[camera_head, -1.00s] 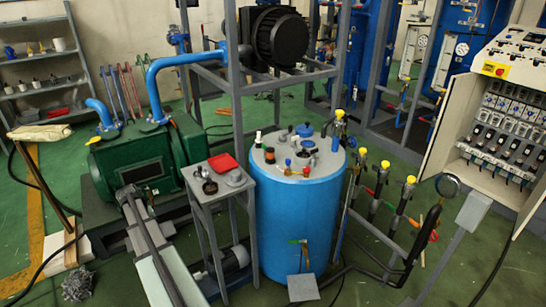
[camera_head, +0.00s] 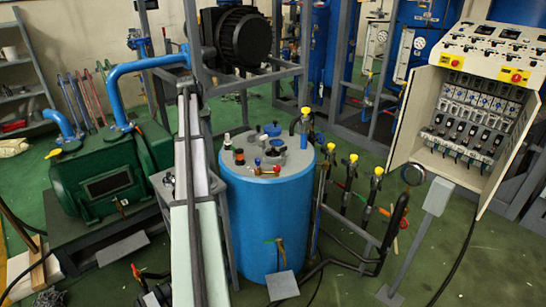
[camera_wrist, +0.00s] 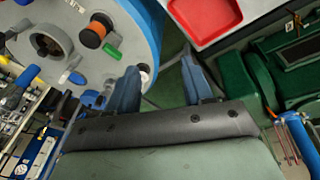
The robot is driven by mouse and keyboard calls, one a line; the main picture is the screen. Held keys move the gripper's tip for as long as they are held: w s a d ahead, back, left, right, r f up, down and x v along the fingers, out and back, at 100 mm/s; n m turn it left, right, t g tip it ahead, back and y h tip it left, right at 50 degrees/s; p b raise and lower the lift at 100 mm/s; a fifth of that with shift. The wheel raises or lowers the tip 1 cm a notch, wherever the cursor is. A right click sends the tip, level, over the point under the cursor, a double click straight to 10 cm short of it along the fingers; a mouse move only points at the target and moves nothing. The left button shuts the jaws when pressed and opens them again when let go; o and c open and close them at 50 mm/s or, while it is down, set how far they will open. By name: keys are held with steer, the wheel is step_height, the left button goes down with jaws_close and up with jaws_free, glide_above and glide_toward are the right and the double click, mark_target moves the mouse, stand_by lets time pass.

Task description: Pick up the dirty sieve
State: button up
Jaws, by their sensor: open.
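I cannot pick out the dirty sieve for certain in either current view. In the wrist view, the blue tank's grey lid (camera_wrist: 85,65) carries a dark ring-shaped opening (camera_wrist: 50,41) at the upper left. My gripper (camera_wrist: 163,80) is open, its two bluish fingers wide apart with nothing held between them. The fingers point between the tank's edge and a red tray (camera_wrist: 195,20). In the head view my arm rises in front of the small grey stand (camera_head: 168,184) and hides most of its top, including the tray.
The blue tank (camera_head: 270,225) stands close right of my arm, with several fittings on its lid. A green pump (camera_head: 105,180) is at the left. A metal frame (camera_head: 195,70) rises behind. Valves (camera_head: 350,175) and a control cabinet (camera_head: 470,110) are at the right.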

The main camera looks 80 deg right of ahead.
steer(key=s+d+r+m, duration=0.15)
steer(key=s+d, duration=0.25)
steer(key=s, duration=0.9)
steer(key=m+y, duration=0.1)
steer(key=m, duration=0.3)
glide_toward(273, 148)
steer(key=shift+n+t, duration=0.25)
steer(key=shift+t, duration=0.05)
steer(key=shift+s+d+f, duration=0.1)
steer(key=shift+d+f, duration=0.1)
steer(key=shift+f, duration=1.25)
steer(key=shift+s+d+f, duration=0.1)
steer(key=shift+d+f, duration=0.15)
steer(key=shift+f, duration=1.15)
steer(key=shift+s+d+f, duration=0.1)
steer(key=shift+d+f, duration=0.1)
steer(key=shift+f, duration=1.25)
jaws_close()
